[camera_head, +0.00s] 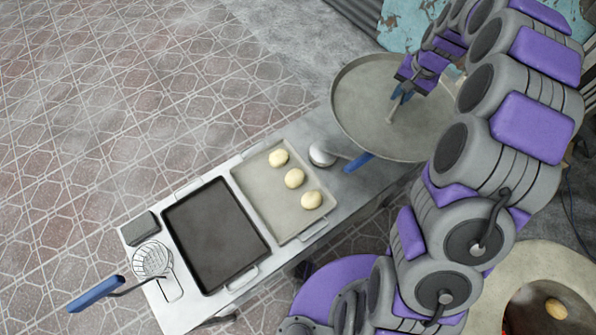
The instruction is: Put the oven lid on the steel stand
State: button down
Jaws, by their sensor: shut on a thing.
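The oven lid (358,108) is a large round grey metal disc with a raised rim, at the upper middle right. A thin handle rises from its middle. My gripper (402,94) is shut on the lid's handle, above the disc. The steel stand (328,222) is a long narrow table running from the lower left to the upper right. The lid overlaps the stand's upper right end in the picture. I cannot tell whether it touches the stand or hangs above it. My arm hides part of the lid's right edge.
On the stand are a dark tray (215,235), a pale tray (262,200) with three dough balls, a ladle (322,154), a wire strainer (152,259) and a grey block (138,228). The round oven opening (535,310) shows at lower right with dough inside. Tiled floor at left is clear.

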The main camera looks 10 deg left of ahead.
aim_at(396, 82)
jog(key=w+m, duration=0.1)
jog(key=w, duration=0.1)
jog(key=w+m, duration=0.1)
jog(key=w, duration=0.2)
jog(key=w+m+p, duration=0.1)
jog(key=w+m, duration=0.1)
jog(key=w, duration=0.1)
jog(key=shift+r+t, duration=0.25)
jog(key=shift+t, duration=0.05)
jog(key=shift+m+h, duration=0.3)
jog(key=shift+m, duration=0.2)
jog(key=f+b, duration=0.1)
jog(key=f, duration=0.6)
jog(key=w+f+b, duration=0.1)
jog(key=f+b, duration=0.1)
jog(key=f, duration=0.6)
jog(key=w+f+b, duration=0.1)
jog(key=f, duration=0.7)
jog(key=shift+f, duration=0.15)
jog(key=shift+s, duration=0.1)
jog(key=c, duration=1.1)
grip_release()
